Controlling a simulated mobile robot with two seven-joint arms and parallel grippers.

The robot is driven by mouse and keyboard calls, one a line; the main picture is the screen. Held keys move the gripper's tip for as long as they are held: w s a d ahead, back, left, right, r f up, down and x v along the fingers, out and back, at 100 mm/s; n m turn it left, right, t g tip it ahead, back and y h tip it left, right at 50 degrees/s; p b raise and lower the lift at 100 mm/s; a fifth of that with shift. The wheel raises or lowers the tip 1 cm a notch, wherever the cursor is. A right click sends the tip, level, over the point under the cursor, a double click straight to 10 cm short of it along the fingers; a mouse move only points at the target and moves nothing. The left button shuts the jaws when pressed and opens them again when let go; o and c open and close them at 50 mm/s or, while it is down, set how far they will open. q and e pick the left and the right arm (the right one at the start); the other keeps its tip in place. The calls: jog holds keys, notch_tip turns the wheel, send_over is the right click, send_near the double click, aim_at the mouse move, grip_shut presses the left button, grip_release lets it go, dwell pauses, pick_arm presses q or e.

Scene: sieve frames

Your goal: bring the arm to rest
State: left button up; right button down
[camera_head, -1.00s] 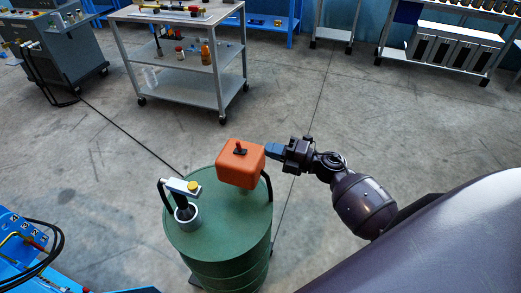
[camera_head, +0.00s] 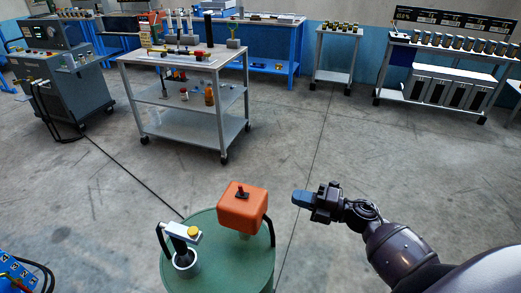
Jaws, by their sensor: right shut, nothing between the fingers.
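My right gripper (camera_head: 301,198) is at the right of the green drum, with its blue fingertips pointing left. It is shut and empty, and a gap of bare floor shows between it and the orange box (camera_head: 242,207). The orange box has a dark knob on top and stands at the right of the drum top. My right arm comes in from the lower right corner. My left gripper is not in view.
The green drum (camera_head: 221,252) also bears a white-and-grey device with a yellow button (camera_head: 193,232). A grey cart (camera_head: 180,132) stands behind it. A console (camera_head: 65,85) is at the far left, shelves (camera_head: 450,55) at the back right. The floor between is open.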

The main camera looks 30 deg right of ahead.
jog(key=w+d+r+m+t+h, duration=0.2)
jog(key=w+d+m+t+h, duration=0.1)
jog(key=m+t+h, duration=0.3)
jog(key=s+a+f+m+g+h, duration=0.3)
jog(key=s+a+f+m+g, duration=0.1)
jog(key=s+f+m, duration=0.4)
jog(key=s+a+f+m+g+h, duration=0.3)
jog(key=s+a+f+m+g, duration=0.1)
jog(key=s+f+m, duration=0.5)
jog(key=shift+s+a+m+h, duration=0.3)
jog(key=shift+s+a+m, duration=0.45)
jog(key=shift+m, duration=0.45)
